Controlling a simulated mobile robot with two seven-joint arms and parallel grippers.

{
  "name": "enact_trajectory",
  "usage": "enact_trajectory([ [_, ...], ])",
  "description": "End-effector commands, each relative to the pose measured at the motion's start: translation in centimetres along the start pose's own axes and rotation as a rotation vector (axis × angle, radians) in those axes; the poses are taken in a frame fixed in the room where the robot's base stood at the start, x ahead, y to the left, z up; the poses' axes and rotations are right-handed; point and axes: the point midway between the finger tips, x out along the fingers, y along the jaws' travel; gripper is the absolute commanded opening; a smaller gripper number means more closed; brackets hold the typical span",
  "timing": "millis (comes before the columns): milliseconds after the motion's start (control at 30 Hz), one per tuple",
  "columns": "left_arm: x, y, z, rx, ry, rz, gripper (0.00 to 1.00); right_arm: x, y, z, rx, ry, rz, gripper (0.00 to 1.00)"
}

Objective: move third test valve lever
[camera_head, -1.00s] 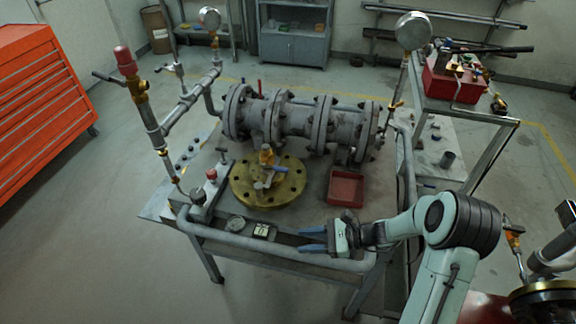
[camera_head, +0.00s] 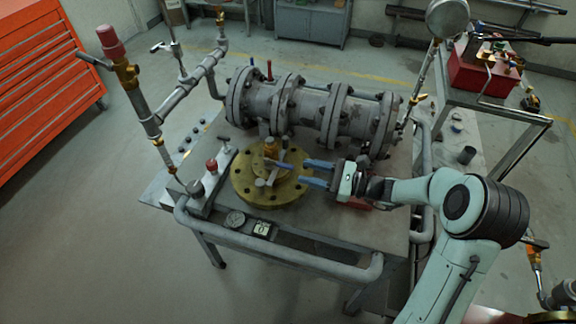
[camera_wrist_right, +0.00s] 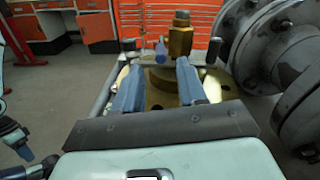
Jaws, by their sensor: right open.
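A small brass valve (camera_head: 270,148) stands on a round brass flange (camera_head: 243,184) on the workbench. Its short blue lever (camera_head: 283,166) points toward my right gripper. My right gripper (camera_head: 306,173) is open and empty, with its two blue fingers reaching left over the flange, just right of the lever. In the right wrist view, the brass fitting (camera_wrist_right: 180,36) stands beyond the fingers and the lever's blue end (camera_wrist_right: 161,49) shows between and ahead of the fingertips (camera_wrist_right: 159,66). I cannot tell whether anything touches.
A grey flanged pipe body (camera_head: 300,105) lies along the bench behind the flange. A standing pipe with a red cap (camera_head: 109,40) rises at the left. A red tray (camera_head: 357,204) is partly hidden under my right gripper.

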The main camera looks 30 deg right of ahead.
Motion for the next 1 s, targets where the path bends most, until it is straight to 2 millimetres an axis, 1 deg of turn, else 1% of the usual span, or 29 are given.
enact_trajectory([
  [33,0.1,0.0,0.0,0.000,0.001,0.000,0.43,1.1,0.1,0.0,0.000,-0.003,0.002,0.41],
  [100,0.1,0.0,-0.1,0.001,0.002,0.001,0.43,2.5,0.1,0.0,0.000,-0.003,0.003,0.41],
  [200,0.2,0.0,-0.1,0.001,0.003,0.001,0.43,4.2,0.1,0.0,0.001,-0.001,0.002,0.41],
  [300,0.2,0.0,-0.1,0.001,0.004,0.001,0.43,5.4,0.0,0.0,-0.001,-0.001,0.001,0.41],
  [500,0.2,0.0,-0.2,0.001,0.005,0.002,0.43,6.5,0.0,0.0,0.000,0.000,0.000,0.41],
  [733,0.2,0.0,-0.2,0.001,0.005,0.002,0.43,6.5,0.0,0.0,0.000,0.001,0.000,0.41],
  [767,0.2,0.0,-0.2,0.001,0.005,0.002,0.43,6.5,0.0,0.0,0.000,0.001,0.000,0.38],
  [800,0.2,0.0,-0.2,0.001,0.005,0.002,0.43,6.5,0.0,0.0,0.000,0.001,0.000,0.25],
  [867,0.2,0.0,-0.2,0.001,0.005,0.002,0.43,6.5,0.0,0.0,0.000,0.001,0.000,0.05],
  [900,0.2,0.0,-0.2,0.001,0.005,0.002,0.43,6.5,0.0,0.0,0.000,0.001,0.000,0.00],
  [1000,0.2,0.0,-0.2,0.001,0.005,0.002,0.43,6.5,0.0,0.0,0.000,0.001,0.000,0.00],
])
